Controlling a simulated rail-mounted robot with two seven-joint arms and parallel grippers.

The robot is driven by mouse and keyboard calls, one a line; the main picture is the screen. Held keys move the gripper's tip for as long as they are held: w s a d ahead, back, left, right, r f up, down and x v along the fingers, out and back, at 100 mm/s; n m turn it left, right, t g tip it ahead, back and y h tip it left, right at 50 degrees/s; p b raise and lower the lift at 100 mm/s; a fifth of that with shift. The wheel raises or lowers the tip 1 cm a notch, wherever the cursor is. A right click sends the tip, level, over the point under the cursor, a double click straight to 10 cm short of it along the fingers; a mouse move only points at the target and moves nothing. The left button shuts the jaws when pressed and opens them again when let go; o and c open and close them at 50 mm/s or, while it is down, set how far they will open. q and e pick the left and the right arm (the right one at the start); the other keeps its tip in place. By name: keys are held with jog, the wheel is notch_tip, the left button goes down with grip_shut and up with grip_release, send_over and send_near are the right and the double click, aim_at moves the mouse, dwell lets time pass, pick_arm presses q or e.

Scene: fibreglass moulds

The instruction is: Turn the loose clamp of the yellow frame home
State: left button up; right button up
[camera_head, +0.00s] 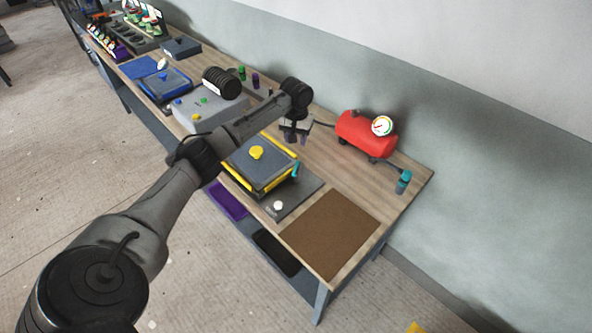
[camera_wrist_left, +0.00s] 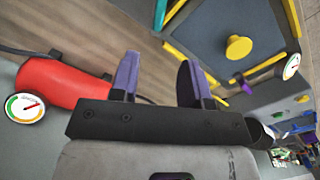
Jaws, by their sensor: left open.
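The yellow frame (camera_head: 239,178) lies around a dark grey mould plate with a yellow knob (camera_head: 256,152) on the near part of the table. In the left wrist view its yellow bars (camera_wrist_left: 190,62) and the knob (camera_wrist_left: 238,47) show beyond the fingers. A teal clamp (camera_head: 295,168) stands at the frame's right side; it also shows in the left wrist view (camera_wrist_left: 160,14). A small purple piece (camera_wrist_left: 246,86) shows near another side of the frame. My left gripper (camera_head: 296,138) is open and empty, above the table behind the frame; its purple-lined fingers (camera_wrist_left: 157,78) point toward the frame. My right gripper is out of view.
A brown mat (camera_head: 330,233) lies clear at the near end. A grey box (camera_head: 208,112) and blue mould (camera_head: 165,85) stand farther left.

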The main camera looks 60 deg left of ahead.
aim_at(296, 167)
pick_arm(q)
notch_tip(296, 167, down, 13)
jog(key=shift+f+b, duration=0.15)
jog(key=shift+b, duration=0.55)
jog(key=shift+c, duration=0.2)
grip_shut()
